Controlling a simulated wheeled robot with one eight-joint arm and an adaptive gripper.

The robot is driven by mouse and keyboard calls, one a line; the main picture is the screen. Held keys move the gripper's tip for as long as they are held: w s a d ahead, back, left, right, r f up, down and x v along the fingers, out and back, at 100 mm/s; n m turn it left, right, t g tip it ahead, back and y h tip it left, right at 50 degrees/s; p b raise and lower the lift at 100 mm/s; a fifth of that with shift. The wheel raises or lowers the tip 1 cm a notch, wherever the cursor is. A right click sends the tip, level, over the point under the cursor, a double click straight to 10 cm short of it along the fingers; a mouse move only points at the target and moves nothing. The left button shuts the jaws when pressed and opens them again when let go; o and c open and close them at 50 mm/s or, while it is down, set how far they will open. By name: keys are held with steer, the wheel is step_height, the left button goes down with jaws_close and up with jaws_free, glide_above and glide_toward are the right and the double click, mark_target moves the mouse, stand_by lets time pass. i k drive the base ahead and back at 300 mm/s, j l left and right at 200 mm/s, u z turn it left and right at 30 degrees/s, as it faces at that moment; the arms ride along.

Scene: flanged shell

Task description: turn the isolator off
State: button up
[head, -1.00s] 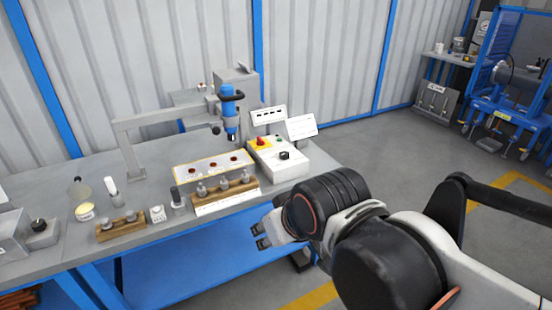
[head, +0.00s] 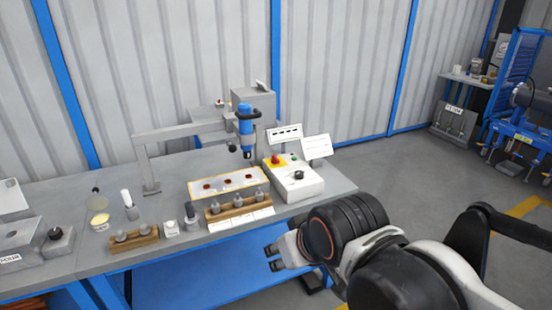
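A light grey control box (head: 292,184) stands at the right end of the bench. On its top are a red knob on a yellow plate (head: 275,160), which looks like the isolator, a black knob (head: 298,174) and a small green button (head: 293,156). The direction the red knob points is too small to tell. My gripper (head: 274,257) is in front of the bench's front edge, below the box in the picture and apart from it. Its two fingertips show a gap with nothing between them.
A blue drill-like tool on a stand (head: 246,125) rises left of the box. Two small signs (head: 316,147) stand behind the box. Wooden blocks with grey pieces (head: 238,207) and a marked plate (head: 228,184) lie to its left. The floor right of the bench is clear.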

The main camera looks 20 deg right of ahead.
mark_target(275, 160)
steer(key=i+l, duration=0.15)
steer(key=i, duration=0.85)
steer(key=i+u, duration=0.1)
steer(key=z, duration=0.15)
